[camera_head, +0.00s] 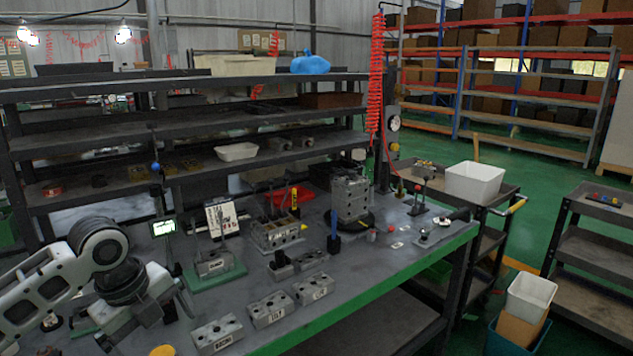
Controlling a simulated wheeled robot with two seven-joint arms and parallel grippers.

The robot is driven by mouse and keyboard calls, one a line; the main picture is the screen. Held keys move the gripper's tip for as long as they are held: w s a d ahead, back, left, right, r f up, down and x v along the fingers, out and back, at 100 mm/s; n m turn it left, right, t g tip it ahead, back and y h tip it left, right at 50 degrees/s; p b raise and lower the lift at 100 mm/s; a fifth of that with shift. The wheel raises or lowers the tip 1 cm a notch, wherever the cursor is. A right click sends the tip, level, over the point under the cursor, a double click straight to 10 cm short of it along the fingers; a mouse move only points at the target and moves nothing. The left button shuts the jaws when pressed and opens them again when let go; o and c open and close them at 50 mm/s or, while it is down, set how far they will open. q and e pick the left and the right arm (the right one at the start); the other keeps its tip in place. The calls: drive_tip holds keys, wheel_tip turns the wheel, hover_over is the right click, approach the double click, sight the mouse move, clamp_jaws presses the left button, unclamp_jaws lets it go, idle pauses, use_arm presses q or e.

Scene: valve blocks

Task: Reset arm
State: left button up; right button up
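My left arm comes in at the lower left, and its gripper (176,294) is partly hidden by the wrist; I cannot tell whether it is open. It is left of the valve blocks and seems to hold none of them. A labelled grey valve block (217,336) sits near the front edge of the workbench. Two similar labelled blocks (269,310) (314,288) lie right of it in a slanting row. Another block (213,263) rests on a green plate (219,277). A larger block with upright posts (276,234) stands behind. My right gripper is not in view.
The grey workbench (385,270) is clear at its front right. A tall metal block stack (351,196) stands at the back. Dark shelves (200,133) rise behind. Carts, one with a white bin (474,182), stand to the right. A red coiled hose (375,90) hangs above.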

use_arm(q)
drive_tip(key=s+d+f+n+t+h, duration=0.35)
drive_tip(key=d+f+n, duration=0.8)
drive_tip(key=f, duration=0.55)
drive_tip(key=s+f+n+t+y, duration=0.1)
drive_tip(key=s+f+n+t, duration=0.1)
drive_tip(key=s+n, duration=0.3)
drive_tip(key=s+d+f+n+t+y, duration=0.1)
drive_tip(key=s+f+n, duration=0.3)
drive_tip(key=s, duration=0.5)
drive_tip(key=shift+d+n+t, duration=0.25)
drive_tip(key=shift+n+t, duration=0.3)
drive_tip(key=shift+t, duration=0.2)
